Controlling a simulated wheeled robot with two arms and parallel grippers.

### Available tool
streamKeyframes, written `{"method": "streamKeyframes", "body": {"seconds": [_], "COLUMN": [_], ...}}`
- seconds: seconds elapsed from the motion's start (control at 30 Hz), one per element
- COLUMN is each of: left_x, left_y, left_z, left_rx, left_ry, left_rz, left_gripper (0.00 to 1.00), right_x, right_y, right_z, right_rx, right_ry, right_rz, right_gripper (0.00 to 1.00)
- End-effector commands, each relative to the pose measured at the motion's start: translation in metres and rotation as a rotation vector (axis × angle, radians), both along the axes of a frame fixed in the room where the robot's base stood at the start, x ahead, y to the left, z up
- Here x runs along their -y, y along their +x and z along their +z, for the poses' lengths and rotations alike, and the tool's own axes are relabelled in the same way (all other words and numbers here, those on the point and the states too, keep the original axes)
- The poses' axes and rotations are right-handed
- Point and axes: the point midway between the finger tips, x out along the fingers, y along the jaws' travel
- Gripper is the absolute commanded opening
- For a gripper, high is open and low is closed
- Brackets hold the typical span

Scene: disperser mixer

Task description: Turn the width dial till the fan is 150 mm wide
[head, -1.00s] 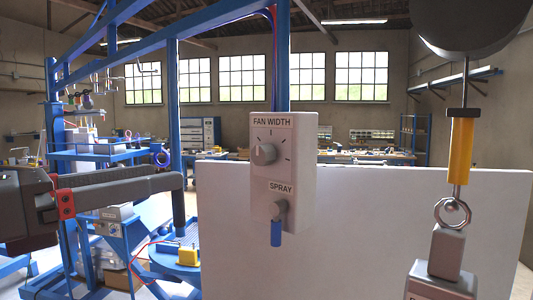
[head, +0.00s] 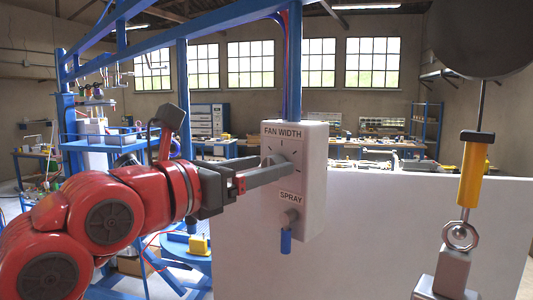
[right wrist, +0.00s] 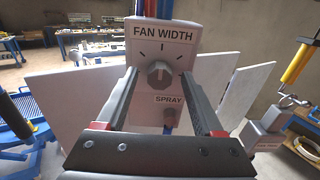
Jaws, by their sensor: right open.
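The width dial, a grey knob, shows in the right wrist view (right wrist: 159,74) on a pale control box (head: 312,180) labelled FAN WIDTH. Tick marks surround it; its pointer direction and any millimetre value are not clear. In the head view my fingers partly cover the knob. My right gripper (head: 274,167) is open, and it also shows in the right wrist view (right wrist: 159,84). Its fingers reach toward the box, one on each side of the knob; contact cannot be told. My left gripper is not in view. No spray fan is visible.
A SPRAY knob (head: 290,217) with a blue handle sits below the dial. A large white panel (head: 390,230) stands behind the box. A yellow-handled hanging tool (head: 473,172) is at the right. A blue post (head: 294,65) rises above the box.

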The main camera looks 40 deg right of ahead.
Motion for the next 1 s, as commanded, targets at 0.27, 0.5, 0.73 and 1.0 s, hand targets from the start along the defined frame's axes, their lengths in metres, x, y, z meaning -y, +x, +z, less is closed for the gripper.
{"method": "streamKeyframes", "body": {"seconds": [0.27, 0.5, 0.73, 1.0], "left_x": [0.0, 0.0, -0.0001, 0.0], "left_y": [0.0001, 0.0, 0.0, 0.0], "left_z": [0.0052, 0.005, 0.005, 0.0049], "left_rx": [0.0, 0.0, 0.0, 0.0], "left_ry": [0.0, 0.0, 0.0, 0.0], "left_rz": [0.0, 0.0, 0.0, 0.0], "left_gripper": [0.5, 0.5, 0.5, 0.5], "right_x": [0.0133, 0.013, 0.0128, 0.0127], "right_y": [0.0023, 0.0023, 0.0023, 0.0022], "right_z": [-0.0009, -0.0009, -0.0007, -0.0007], "right_rx": [0.001, 0.001, 0.001, 0.003], "right_ry": [0.001, 0.001, 0.0, 0.001], "right_rz": [0.001, 0.001, 0.001, 0.001], "right_gripper": [0.69, 0.57, 0.15, 0.0]}}
